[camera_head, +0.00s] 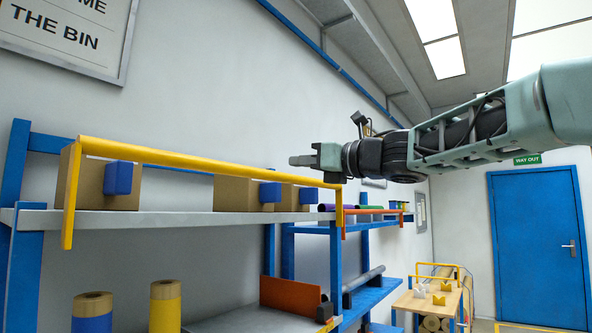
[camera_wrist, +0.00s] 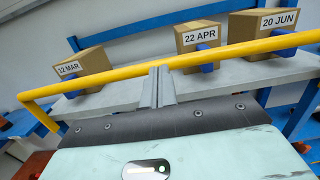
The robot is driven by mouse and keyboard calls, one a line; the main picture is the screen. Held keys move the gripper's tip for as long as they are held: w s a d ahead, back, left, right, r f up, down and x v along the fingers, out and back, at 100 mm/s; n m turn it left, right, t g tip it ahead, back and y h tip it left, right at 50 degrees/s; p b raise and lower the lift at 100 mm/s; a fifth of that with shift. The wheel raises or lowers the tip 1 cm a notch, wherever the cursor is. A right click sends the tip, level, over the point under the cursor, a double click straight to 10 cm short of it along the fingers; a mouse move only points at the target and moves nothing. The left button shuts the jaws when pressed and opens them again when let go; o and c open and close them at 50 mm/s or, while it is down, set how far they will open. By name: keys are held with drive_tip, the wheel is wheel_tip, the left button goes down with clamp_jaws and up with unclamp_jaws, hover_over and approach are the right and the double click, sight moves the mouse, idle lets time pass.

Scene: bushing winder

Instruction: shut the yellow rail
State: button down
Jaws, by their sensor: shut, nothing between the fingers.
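The yellow rail (camera_head: 200,160) is a long bar with a leg bent down at each end. It runs along the front of the upper grey shelf (camera_head: 160,222), above the shelf's edge and in front of the boxes. It also spans the wrist view (camera_wrist: 235,50). My gripper (camera_head: 292,160) is shut and empty near the right end of the rail in the head view. In the wrist view its closed fingertips (camera_wrist: 159,70) are right at the middle stretch of the rail; I cannot tell whether they touch it.
Cardboard boxes with blue blocks, including one labelled 22 APR (camera_wrist: 198,37), stand on the shelf behind the rail. Rolls (camera_head: 165,305) and an orange panel (camera_head: 290,297) are below. A blue door (camera_head: 537,245) is at the far right.

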drive_tip(key=s+d+r+b, duration=0.1)
drive_tip(key=s+d+b, duration=0.1)
drive_tip(key=s+d, duration=0.3)
drive_tip(key=shift+d+r+b, duration=0.2)
drive_tip(key=shift+d+b, duration=0.2)
drive_tip(key=shift+d, duration=0.3)
drive_tip(key=shift+f, duration=0.1)
drive_tip(key=s+a+f+m+h, duration=0.1)
drive_tip(key=s+f+m+h, duration=0.15)
drive_tip(key=f+m, duration=0.7)
drive_tip(key=s+f+m+g+h+b, duration=0.1)
drive_tip(key=f+m+h, duration=0.3)
drive_tip(key=f+m, duration=0.55)
drive_tip(key=s+a+f+m+h, duration=0.1)
drive_tip(key=s+f+m+h, duration=0.15)
drive_tip(key=f+m, duration=0.7)
drive_tip(key=s+d+f+m+g+h, duration=0.1)
drive_tip(key=s+d+f+m+g, duration=0.1)
drive_tip(key=s+f, duration=0.6)
drive_tip(key=s+d+f+m+g+h, duration=0.2)
drive_tip(key=s+f+m+g, duration=0.2)
drive_tip(key=s+f, duration=0.4)
drive_tip(key=s+d+f+m+g+h+b, duration=0.1)
drive_tip(key=s+f+m+g, duration=0.3)
drive_tip(key=s+f, duration=0.5)
drive_tip(key=s+d+h, duration=0.1)
drive_tip(key=s, duration=0.1)
drive_tip(key=shift+s+d+g, duration=0.25)
drive_tip(key=shift+s+g, duration=0.05)
